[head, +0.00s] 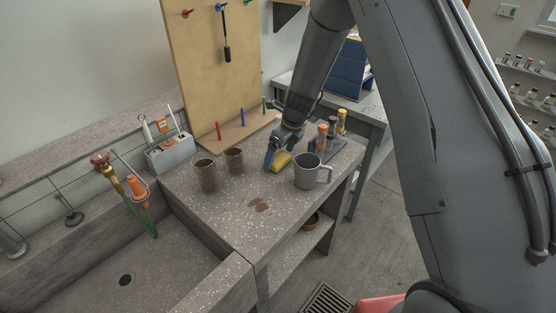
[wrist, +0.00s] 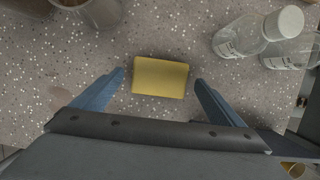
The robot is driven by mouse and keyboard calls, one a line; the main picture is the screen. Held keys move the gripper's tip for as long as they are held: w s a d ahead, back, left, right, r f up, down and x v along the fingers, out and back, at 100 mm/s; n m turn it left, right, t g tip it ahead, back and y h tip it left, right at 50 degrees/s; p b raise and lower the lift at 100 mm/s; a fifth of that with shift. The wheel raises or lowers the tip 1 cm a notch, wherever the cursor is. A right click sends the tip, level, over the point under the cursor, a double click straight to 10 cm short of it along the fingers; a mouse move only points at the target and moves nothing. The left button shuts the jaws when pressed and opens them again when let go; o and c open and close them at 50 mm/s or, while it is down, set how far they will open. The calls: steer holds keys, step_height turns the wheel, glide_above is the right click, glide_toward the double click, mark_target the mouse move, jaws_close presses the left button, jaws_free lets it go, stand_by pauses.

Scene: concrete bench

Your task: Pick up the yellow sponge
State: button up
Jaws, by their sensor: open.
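The yellow sponge (wrist: 160,77) lies flat on the speckled bench top (wrist: 60,75). In the wrist view it is a plain block just ahead of my gripper (wrist: 160,79), centred between the two blue fingers. The fingers are spread apart, with a gap on each side of the sponge, and hold nothing. In the head view the sponge (head: 281,161) is partly hidden by my gripper (head: 275,158), which points down at it near the back of the bench.
Two brown cups (head: 204,175) are to the left. Orange-topped bottles (head: 322,137) stand to the right; clear bottles (wrist: 239,38) show in the wrist view. The bench front around the brown stain (head: 258,206) is clear.

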mark_target(279, 159)
steer(key=shift+w+a+f, duration=0.1)
steer(key=shift+a+f, duration=0.1)
steer(key=shift+f, duration=0.5)
steer(key=c, duration=1.1)
steer(key=shift+r, duration=0.15)
step_height(279, 159, up, 10)
steer(key=b, duration=0.2)
